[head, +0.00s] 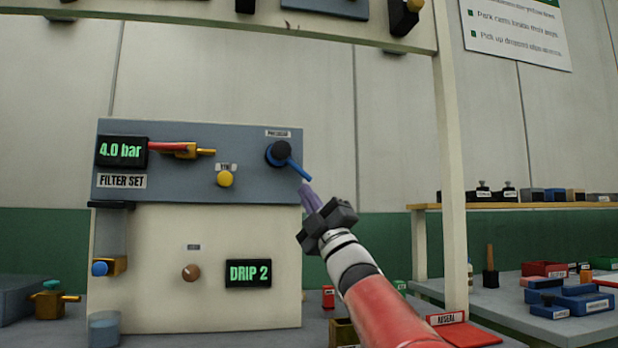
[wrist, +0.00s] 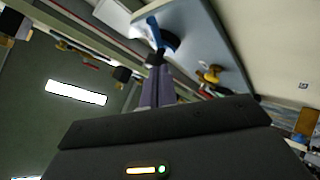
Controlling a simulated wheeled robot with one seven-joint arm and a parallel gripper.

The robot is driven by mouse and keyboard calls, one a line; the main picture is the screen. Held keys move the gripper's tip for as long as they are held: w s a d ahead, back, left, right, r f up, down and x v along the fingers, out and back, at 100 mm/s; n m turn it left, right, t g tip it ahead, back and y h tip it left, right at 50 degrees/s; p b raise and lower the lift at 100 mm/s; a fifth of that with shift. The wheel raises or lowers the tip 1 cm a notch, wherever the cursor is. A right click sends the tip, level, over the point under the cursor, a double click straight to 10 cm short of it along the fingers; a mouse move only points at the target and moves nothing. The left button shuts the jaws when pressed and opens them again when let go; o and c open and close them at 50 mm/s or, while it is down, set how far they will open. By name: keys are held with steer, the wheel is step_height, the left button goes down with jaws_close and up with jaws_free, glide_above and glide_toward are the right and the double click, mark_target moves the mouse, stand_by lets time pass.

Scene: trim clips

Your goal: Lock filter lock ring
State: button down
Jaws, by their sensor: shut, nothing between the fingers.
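The filter set is a blue-grey panel (head: 250,185) above a cream board (head: 215,255). At its left hangs a clear filter bowl (head: 111,235) with a dark band (head: 111,205) at the top and brass with a blue knob (head: 100,268) below. I cannot tell which part is the lock ring. A black round valve with a blue lever (head: 292,165) sits at the panel's right; the lever points down right. My gripper (head: 307,190) is shut and empty, its purple fingertips close to the lever's end. The blue lever (wrist: 158,35) also shows beyond the fingers (wrist: 155,85) in the wrist view; contact is unclear.
The panel carries a 4.0 bar display (head: 121,151), a red-handled brass valve (head: 180,149) and a yellow knob (head: 225,179). Below are a brown knob (head: 190,272) and a DRIP 2 display (head: 248,273). A cream post (head: 450,190) stands right of my arm.

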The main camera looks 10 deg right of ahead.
mark_target(303, 173)
steer(key=shift+w+d+r+p, duration=0.2)
steer(key=shift+w+r+p, duration=0.2)
steer(key=shift+w, duration=0.3)
steer(key=shift+w+d+r+p, duration=0.15)
steer(key=shift+w+r+p, duration=0.1)
steer(key=shift+w+r, duration=0.35)
steer(key=shift+w+d+r+p, duration=0.2)
steer(key=shift+w+r+p, duration=0.15)
steer(key=shift+w, duration=0.4)
steer(key=shift+w+d+r, duration=0.1)
steer(key=shift+d+r, duration=0.05)
steer(key=shift+r, duration=0.05)
steer(key=shift+d+r+p, duration=0.45)
steer(key=shift+d+r, duration=0.05)
steer(key=shift+r, duration=0.3)
